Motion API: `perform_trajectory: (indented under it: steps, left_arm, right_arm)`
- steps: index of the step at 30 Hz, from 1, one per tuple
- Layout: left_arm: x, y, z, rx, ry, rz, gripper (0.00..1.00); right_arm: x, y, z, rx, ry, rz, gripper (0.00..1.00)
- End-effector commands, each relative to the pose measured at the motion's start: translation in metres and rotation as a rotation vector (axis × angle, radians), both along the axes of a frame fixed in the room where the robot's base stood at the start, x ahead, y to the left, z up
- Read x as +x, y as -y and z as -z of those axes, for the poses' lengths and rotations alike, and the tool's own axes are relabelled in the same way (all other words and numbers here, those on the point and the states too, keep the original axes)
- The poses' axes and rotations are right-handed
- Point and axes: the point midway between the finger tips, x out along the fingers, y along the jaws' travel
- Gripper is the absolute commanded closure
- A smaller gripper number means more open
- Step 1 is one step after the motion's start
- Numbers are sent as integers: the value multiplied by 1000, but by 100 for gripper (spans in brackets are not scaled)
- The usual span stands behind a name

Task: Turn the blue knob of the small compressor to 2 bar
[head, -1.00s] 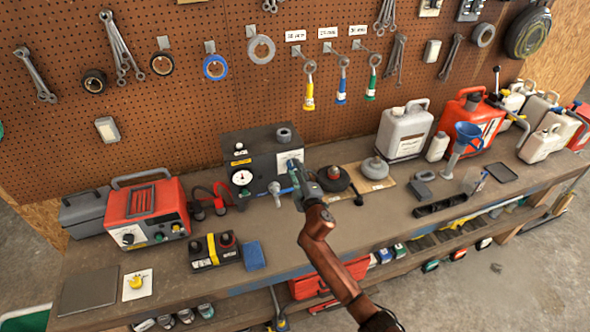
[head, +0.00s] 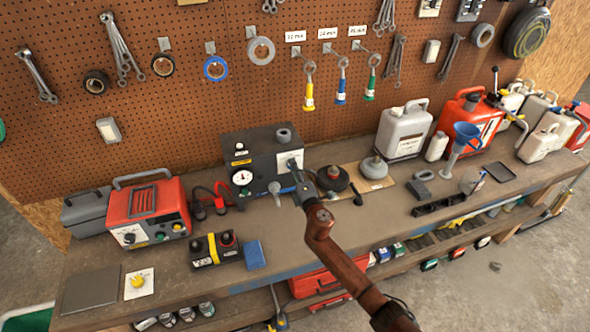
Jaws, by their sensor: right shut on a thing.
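The small compressor is the dark grey box (head: 262,149) on the bench against the pegboard. Its front has a round white pressure gauge (head: 242,177), whose needle is too small to read, and a grey outlet fitting (head: 275,187). My right gripper (head: 295,168) is at the right part of the compressor's front, its fingers shut. The blue knob is not clearly visible; the fingers cover the spot where they grip. My left gripper is not in view.
A red charger (head: 146,215) and a black battery box (head: 215,250) with a blue block (head: 254,254) stand to the left. Round grey-topped weights, a white canister (head: 404,132) and a red can (head: 469,122) stand to the right. The bench front is mostly clear.

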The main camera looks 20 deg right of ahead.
Motion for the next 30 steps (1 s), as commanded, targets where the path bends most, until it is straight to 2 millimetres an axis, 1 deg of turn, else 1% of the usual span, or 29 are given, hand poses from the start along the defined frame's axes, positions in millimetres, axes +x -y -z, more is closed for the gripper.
perform_trajectory:
  steps: [15,16,23,30]
  left_arm:
    - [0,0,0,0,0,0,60]
    - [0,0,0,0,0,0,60]
    - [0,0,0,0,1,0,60]
    - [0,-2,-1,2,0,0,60]
  right_arm:
    - [0,-1,2,-17,-1,-3,96]
    - [0,-1,1,-17,-1,-3,70]
    - [0,0,1,-16,-1,-1,54]
    - [0,0,1,-16,1,0,54]
